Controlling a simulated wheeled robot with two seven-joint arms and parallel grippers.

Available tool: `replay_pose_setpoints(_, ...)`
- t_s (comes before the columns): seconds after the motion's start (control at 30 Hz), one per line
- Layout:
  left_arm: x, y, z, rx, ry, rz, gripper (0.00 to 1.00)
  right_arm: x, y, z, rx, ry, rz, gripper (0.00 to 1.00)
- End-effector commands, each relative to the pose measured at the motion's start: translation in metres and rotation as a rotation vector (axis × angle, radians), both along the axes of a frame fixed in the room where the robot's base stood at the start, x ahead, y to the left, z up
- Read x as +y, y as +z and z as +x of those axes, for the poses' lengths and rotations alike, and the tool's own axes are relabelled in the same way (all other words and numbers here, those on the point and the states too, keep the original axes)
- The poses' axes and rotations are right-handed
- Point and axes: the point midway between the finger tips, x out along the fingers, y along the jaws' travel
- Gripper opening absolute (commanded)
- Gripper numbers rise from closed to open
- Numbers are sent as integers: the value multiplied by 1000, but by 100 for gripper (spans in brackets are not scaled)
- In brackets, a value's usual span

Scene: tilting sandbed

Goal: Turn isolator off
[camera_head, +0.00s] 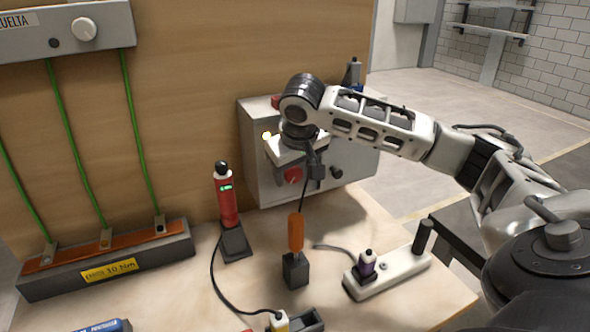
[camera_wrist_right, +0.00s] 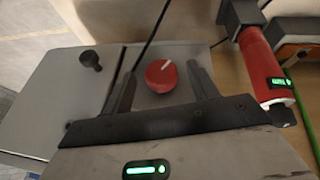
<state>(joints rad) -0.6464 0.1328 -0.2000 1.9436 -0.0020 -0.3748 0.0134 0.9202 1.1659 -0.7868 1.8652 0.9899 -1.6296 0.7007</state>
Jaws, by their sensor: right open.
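The isolator knob (camera_head: 293,175) is a round red rotary knob on the front of a grey box (camera_head: 262,187) fixed at the wooden panel. In the right wrist view the knob (camera_wrist_right: 161,76) shows a white pointer line, tilted up to the right. My right gripper (camera_head: 307,167) is in front of the box. In the wrist view its fingers (camera_wrist_right: 162,84) are open, one on each side of the knob, with gaps visible. Whether the fingertips reach the knob's depth is hard to tell. My left gripper is not in view.
A red tool (camera_head: 226,198), an orange-handled screwdriver (camera_head: 296,232) and a white holder (camera_head: 395,270) stand on the bench. A busbar block (camera_head: 105,265) is left.

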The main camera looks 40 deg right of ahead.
Motion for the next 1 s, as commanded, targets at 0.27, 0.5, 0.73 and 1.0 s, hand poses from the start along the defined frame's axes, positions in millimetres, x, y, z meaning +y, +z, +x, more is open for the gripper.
replay_pose_setpoints(0.27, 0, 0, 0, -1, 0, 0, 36, -2, -7, 2, -1, 1, -1, 59)
replay_pose_setpoints(0.5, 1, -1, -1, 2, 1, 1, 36, -1, -6, 2, -1, 1, -1, 23)
replay_pose_setpoints(0.73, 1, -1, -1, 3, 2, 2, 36, -1, -6, 2, 0, 2, -4, 15)
replay_pose_setpoints(1.0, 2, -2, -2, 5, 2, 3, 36, 2, -6, 3, 24, 5, -79, 15)
